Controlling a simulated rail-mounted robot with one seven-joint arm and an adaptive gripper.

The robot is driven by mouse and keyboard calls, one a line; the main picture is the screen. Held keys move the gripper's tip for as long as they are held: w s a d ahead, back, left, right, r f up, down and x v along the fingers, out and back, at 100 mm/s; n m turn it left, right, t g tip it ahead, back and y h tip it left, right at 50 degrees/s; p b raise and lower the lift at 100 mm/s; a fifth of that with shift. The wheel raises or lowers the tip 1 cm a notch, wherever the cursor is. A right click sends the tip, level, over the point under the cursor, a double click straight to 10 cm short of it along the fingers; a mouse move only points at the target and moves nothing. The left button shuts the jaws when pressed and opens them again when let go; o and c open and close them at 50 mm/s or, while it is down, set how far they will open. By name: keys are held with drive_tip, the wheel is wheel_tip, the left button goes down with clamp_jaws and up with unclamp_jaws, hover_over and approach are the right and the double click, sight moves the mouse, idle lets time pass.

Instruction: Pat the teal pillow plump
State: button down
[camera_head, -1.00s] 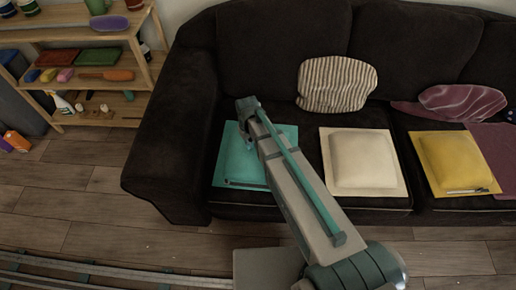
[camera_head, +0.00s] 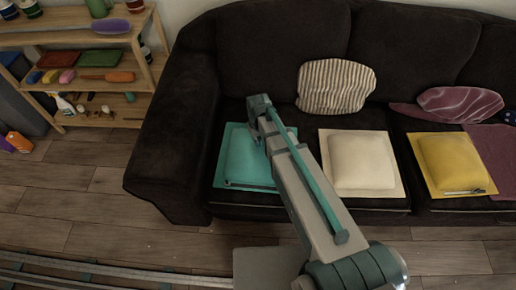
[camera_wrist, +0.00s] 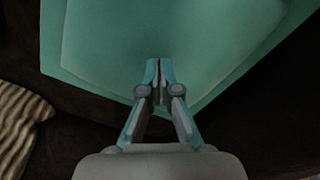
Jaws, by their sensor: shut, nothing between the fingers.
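The teal pillow (camera_head: 243,158) lies on a flat teal square at the left end of the dark couch. My arm covers its right side in the head view. In the wrist view the teal pillow (camera_wrist: 200,40) fills the upper middle, with the flat teal border around it. My gripper (camera_wrist: 159,62) is shut and empty, its fingertips seen against the pillow near its edge. I cannot tell whether they touch it. In the head view my gripper is mostly hidden behind my arm.
A cream pillow (camera_head: 360,160) and a yellow pillow (camera_head: 450,162) lie to the right on the couch seat. A striped cushion (camera_head: 336,87) leans against the backrest, and it shows in the wrist view (camera_wrist: 18,125). The couch's left armrest (camera_head: 165,145) stands beside the teal pillow.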

sight(258, 149)
drive_tip(key=shift+f, duration=0.2)
drive_tip(key=shift+f+b, duration=0.85)
drive_tip(key=shift+f, duration=0.65)
drive_tip(key=shift+r, duration=0.1)
drive_tip(key=shift+s+d+r+p, duration=0.15)
drive_tip(key=shift+d+r+p, duration=0.35)
drive_tip(key=shift+d+r, duration=0.1)
drive_tip(key=shift+s+d+r+p, duration=0.15)
drive_tip(key=shift+d+r+p, duration=0.45)
drive_tip(key=shift+d+r, duration=0.5)
drive_tip(key=shift+d+f, duration=0.1)
drive_tip(key=shift+f, duration=0.15)
